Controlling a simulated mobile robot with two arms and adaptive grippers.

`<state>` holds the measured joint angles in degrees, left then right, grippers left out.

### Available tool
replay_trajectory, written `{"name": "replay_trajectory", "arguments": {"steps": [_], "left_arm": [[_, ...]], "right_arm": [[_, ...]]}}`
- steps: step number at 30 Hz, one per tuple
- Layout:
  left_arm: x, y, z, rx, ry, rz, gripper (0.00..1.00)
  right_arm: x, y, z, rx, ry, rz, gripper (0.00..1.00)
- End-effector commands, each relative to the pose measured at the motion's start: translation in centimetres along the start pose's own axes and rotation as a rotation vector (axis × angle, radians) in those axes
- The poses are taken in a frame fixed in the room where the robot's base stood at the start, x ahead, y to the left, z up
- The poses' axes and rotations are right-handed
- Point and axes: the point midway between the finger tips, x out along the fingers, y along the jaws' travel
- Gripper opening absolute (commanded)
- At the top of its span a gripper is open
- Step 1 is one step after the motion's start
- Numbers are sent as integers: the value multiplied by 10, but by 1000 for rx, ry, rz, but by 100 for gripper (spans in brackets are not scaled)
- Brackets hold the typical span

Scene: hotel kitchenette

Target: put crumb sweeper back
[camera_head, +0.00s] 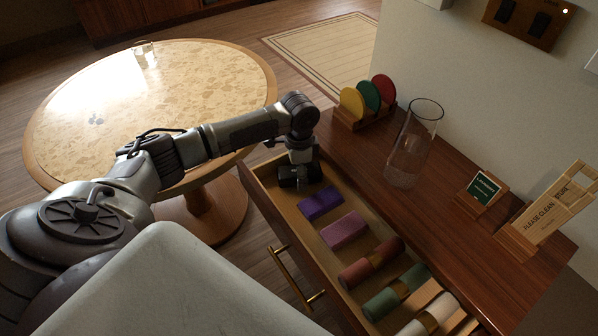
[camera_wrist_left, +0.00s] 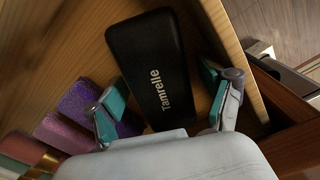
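A black, rounded-edge block lettered "Tamrelle" (camera_wrist_left: 152,65) lies in the wooden drawer; I cannot tell for sure that it is the crumb sweeper. My left gripper (camera_head: 299,180) reaches down into the far end of the open drawer (camera_head: 262,187). In the left wrist view, the teal-padded fingers of the left gripper (camera_wrist_left: 165,103) are spread, one on each side of the black block's near end. A gap shows on the right side; contact on the left is unclear. In the head view, the arm and gripper mostly hide the block. My right gripper is not in view.
The drawer also holds a purple block (camera_head: 321,203), a pink block (camera_head: 344,230) and red (camera_head: 370,262), green (camera_head: 396,291) and white rolls (camera_head: 432,315). On the counter stand a glass cylinder (camera_head: 412,145), a coaster rack (camera_head: 365,113) and signs. A round table (camera_head: 190,85) is left.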

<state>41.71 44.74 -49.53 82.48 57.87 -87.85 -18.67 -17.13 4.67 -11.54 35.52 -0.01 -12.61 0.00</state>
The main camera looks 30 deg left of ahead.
Motion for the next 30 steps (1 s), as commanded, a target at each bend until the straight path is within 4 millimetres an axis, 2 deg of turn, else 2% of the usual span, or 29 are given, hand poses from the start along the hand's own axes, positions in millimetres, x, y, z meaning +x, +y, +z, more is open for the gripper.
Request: {"name": "replay_trajectory", "arguments": {"steps": [8, 11, 21, 25, 30], "left_arm": [[-6, 0, 0, 0, 1, -1, 81], [-19, -1, 0, 0, 3, -1, 81], [-90, -1, -1, 0, 3, -2, 81], [-109, 0, -1, -1, 2, 0, 81], [-121, 0, 0, -1, 1, 0, 81]], "right_arm": [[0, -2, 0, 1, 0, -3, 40], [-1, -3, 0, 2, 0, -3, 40], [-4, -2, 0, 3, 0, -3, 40], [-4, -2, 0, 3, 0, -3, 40], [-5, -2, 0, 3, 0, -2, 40]]}}
